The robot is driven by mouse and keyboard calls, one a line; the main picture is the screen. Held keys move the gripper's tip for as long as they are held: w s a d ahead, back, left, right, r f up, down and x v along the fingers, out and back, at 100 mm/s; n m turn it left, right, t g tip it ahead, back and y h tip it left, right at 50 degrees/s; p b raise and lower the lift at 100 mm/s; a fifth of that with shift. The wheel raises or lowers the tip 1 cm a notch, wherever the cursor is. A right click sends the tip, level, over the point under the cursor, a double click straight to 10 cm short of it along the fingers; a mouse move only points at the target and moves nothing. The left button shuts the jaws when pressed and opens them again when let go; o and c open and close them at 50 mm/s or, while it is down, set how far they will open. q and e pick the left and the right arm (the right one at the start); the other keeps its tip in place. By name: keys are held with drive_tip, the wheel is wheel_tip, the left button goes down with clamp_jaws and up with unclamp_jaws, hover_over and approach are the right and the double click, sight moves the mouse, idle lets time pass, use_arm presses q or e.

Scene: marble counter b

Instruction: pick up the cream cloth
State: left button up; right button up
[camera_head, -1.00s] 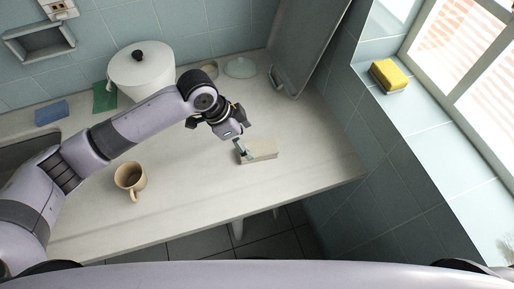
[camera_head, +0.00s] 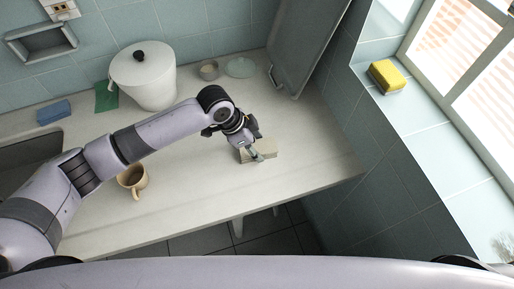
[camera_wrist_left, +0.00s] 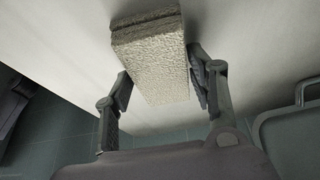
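The cream cloth (camera_head: 265,149) is a folded, block-like bundle lying on the counter near its right end. In the left wrist view the cloth (camera_wrist_left: 152,62) shows a rough, looped texture and reaches in between the two fingers. My left gripper (camera_head: 251,153) is at the cloth's left part, with a finger over it in the head view. In the left wrist view the left gripper (camera_wrist_left: 160,88) is open, one finger on each side of the cloth. The left finger is close to its edge; I cannot tell if it touches. My right gripper is not in view.
A white lidded pot (camera_head: 143,78), a green cloth (camera_head: 106,97) and a blue sponge (camera_head: 54,112) are at the back left.

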sight(255, 147)
use_arm(q)
drive_tip(key=c, duration=0.6)
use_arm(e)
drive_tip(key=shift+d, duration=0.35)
use_arm(q)
drive_tip(key=shift+c, duration=0.2)
drive_tip(key=shift+r, duration=0.1)
